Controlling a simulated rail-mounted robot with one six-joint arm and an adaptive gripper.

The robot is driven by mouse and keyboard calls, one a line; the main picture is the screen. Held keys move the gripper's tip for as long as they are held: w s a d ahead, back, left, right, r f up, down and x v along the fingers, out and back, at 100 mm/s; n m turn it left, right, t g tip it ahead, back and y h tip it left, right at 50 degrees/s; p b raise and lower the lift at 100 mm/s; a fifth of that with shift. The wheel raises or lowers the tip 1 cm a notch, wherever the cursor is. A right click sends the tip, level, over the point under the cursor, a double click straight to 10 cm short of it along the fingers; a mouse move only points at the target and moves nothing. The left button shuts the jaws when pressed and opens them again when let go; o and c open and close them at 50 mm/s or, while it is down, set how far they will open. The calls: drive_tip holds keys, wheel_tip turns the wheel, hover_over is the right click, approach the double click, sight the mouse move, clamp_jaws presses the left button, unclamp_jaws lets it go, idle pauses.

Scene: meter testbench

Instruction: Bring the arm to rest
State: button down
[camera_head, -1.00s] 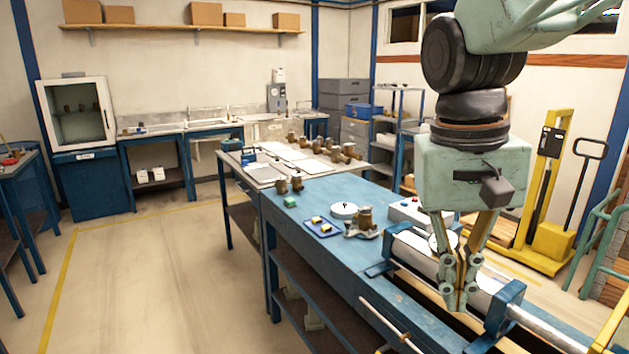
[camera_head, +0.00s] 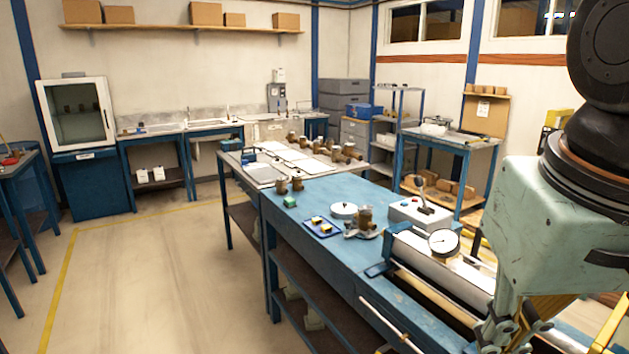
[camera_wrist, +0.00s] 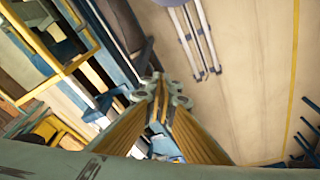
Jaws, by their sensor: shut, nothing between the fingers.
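My gripper (camera_head: 505,338) hangs at the lower right of the head view, with its fingertips cut off by the bottom edge. It is close to the right part of the blue bench (camera_head: 335,200). In the wrist view the two yellow fingers meet at the tips (camera_wrist: 160,92), shut with nothing between them. The pale green wrist housing and dark joints of my arm fill the right edge of the head view.
On the bench are a long cylinder rig with a round gauge (camera_head: 442,242), a white control box (camera_head: 420,213), a brass meter (camera_head: 366,219) and a blue tray (camera_head: 323,227). Several brass meters stand farther back. The floor to the left (camera_head: 160,270) is clear.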

drive_tip(key=shift+s+a+f+n+t, duration=0.1)
drive_tip(key=shift+s+t, duration=0.1)
drive_tip(key=shift+s, duration=0.4)
drive_tip(key=shift+s+f+n+t, duration=0.1)
drive_tip(key=shift+s+f+t, duration=0.1)
drive_tip(key=shift+s, duration=0.45)
drive_tip(key=shift+s+a+f+n+t, duration=0.1)
drive_tip(key=shift+s+t, duration=0.1)
drive_tip(key=shift+s, duration=0.4)
